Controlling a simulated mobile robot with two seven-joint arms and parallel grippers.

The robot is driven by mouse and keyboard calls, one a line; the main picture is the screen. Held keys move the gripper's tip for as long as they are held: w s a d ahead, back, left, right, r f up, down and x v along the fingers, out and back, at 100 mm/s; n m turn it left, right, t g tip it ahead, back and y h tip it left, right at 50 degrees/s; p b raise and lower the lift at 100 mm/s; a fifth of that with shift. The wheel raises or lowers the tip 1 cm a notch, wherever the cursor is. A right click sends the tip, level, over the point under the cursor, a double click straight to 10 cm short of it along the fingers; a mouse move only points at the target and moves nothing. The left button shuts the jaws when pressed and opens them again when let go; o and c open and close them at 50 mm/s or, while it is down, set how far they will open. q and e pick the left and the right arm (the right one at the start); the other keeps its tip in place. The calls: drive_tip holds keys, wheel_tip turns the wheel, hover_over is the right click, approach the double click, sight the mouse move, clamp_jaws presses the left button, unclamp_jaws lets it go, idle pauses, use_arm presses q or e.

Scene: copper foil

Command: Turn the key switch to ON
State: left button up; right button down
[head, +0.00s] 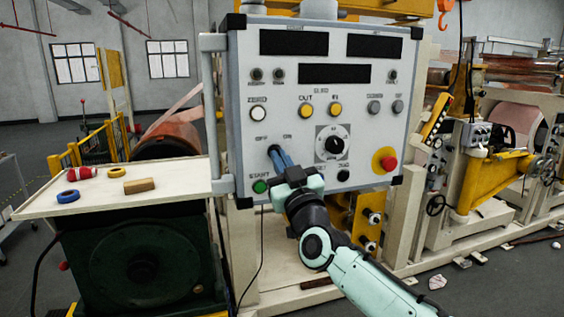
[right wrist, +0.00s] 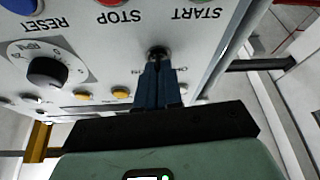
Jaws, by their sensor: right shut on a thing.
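The control panel (head: 228,115) stands in front of me, a light grey box with dark displays, buttons and a dial. The key switch (right wrist: 158,53) sits at its lower left, under the OFF and ON labels, above the green START button (head: 260,186). My right gripper (head: 274,150) reaches up to the panel with its blue fingers at the key switch. It is shut on the key switch, and the fingers hide most of the key. Whether the key points to OFF or ON cannot be told. My left gripper is not in view.
A red emergency stop on a yellow base (head: 384,160) and a black dial (head: 333,145) lie right of the fingers. A side table (head: 110,195) at left holds a red roll, blue ring, yellow ring and wooden block. Machinery stands at right.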

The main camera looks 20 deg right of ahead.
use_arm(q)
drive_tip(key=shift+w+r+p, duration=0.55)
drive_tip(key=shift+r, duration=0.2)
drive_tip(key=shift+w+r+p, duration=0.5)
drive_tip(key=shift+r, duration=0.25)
use_arm(e)
drive_tip(key=shift+a+r+m+h, duration=0.1)
drive_tip(key=shift+m+h, duration=0.85)
drive_tip(key=shift+m, duration=0.9)
drive_tip(key=shift+a+f+m+h, duration=0.1)
drive_tip(key=shift+m+h, duration=0.9)
drive_tip(key=shift+m, duration=0.9)
drive_tip(key=shift+a+r+m+h, duration=0.1)
drive_tip(key=shift+m+h, duration=0.85)
drive_tip(key=shift+m, duration=0.9)
drive_tip(key=shift+m+g, duration=0.3)
drive_tip(key=shift+g, duration=0.1)
drive_tip(key=c, duration=1.3)
unclamp_jaws()
